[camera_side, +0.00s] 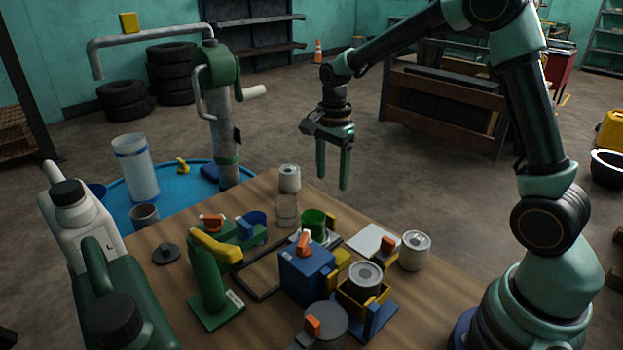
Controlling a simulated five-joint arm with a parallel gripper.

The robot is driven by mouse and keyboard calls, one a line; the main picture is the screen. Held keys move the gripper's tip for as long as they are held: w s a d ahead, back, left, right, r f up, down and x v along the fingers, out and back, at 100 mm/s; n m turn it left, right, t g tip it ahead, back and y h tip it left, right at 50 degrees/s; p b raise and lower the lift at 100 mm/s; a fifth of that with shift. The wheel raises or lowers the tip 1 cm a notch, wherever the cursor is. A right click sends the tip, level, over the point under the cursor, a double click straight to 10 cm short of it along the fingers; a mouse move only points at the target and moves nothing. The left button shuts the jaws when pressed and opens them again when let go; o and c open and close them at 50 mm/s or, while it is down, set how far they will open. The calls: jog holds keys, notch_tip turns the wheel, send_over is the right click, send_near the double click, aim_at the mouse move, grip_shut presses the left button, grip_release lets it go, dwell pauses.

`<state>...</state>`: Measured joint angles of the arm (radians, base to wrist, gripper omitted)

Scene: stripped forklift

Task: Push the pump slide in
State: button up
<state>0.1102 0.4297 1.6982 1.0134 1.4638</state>
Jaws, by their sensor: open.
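My gripper (332,182) hangs above and behind the wooden table (400,293), its two fingers pointing down, apart, with nothing between them. I cannot tell for sure which part is the pump slide. On the table a blue block (305,277) has an orange knob on top and a yellow piece (342,258) at its right side. A green fixture (208,275) with a yellow handle (216,246) stands to the left. A tall green-and-grey hand pump (222,120) with a bent pipe stands behind the table. My gripper touches none of these.
Cans stand on the table, one at the back (289,179), one at the right (415,251). A yellow holder (362,303) carries another can. A green cup (314,223) and a clear jar (287,209) stand below my gripper. Jugs (82,215) crowd the left.

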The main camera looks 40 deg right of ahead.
aim_at(331, 215)
notch_tip(331, 215, down, 11)
jog(key=shift+r, duration=0.1)
dwell(0.3)
grip_shut()
jog(key=shift+s, duration=0.1)
dwell(1.3)
